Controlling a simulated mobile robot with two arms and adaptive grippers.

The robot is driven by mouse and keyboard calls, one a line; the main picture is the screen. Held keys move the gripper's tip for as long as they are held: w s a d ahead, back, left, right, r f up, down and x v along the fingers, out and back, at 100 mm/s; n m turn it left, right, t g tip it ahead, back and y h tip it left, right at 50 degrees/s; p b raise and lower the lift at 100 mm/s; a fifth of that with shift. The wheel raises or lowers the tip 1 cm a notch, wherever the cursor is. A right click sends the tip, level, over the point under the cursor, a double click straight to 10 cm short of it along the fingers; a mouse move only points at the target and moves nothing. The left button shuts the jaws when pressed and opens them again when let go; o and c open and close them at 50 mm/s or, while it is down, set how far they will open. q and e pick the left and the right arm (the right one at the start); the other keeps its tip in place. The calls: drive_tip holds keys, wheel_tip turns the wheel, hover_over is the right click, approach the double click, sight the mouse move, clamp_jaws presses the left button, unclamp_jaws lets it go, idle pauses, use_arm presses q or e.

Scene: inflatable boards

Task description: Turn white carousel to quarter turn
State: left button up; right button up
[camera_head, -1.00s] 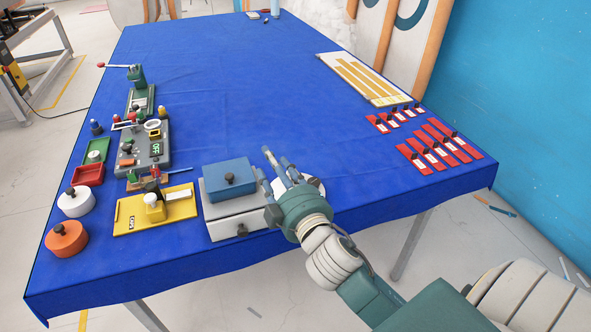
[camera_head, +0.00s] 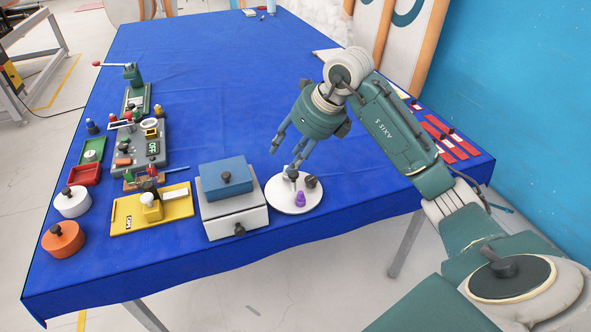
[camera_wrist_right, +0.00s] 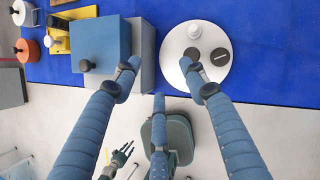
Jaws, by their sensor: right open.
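The white carousel (camera_head: 279,196) is a round white disc near the table's front edge. It carries a purple piece (camera_head: 300,200), a dark knob (camera_head: 310,182) and a white post with a dark top. In the right wrist view the carousel (camera_wrist_right: 178,45) shows dark round pieces and a pale knob. My right gripper (camera_head: 287,157) is open and empty, above the carousel's far side. In the wrist view one fingertip of the right gripper (camera_wrist_right: 160,66) overlaps the disc's edge; contact cannot be told. What looks like my left gripper (camera_wrist_right: 118,160) shows small at the bottom of the wrist view.
A grey box with a blue lidded box (camera_head: 226,178) on top stands close left of the carousel. A yellow board (camera_head: 125,215), white and orange round containers and a grey switch panel are further left. Red cards lie at the right. The table's middle is clear.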

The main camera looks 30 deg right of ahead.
drive_tip(key=h, duration=0.1)
approach(294, 173)
wheel_tip(294, 173, up, 3)
drive_tip(key=shift+m+g, duration=0.3)
drive_tip(key=shift+g, duration=0.1)
drive_tip(key=p+x, duration=0.1)
drive_tip(key=x, duration=0.5)
drive_tip(key=p+x, duration=0.1)
drive_tip(key=x, duration=0.2)
drive_tip(key=shift+s+f+p, duration=0.2)
drive_tip(key=shift+f+p, duration=0.05)
drive_tip(key=shift+p, duration=0.1)
drive_tip(key=shift+x, duration=0.8)
clamp_jaws()
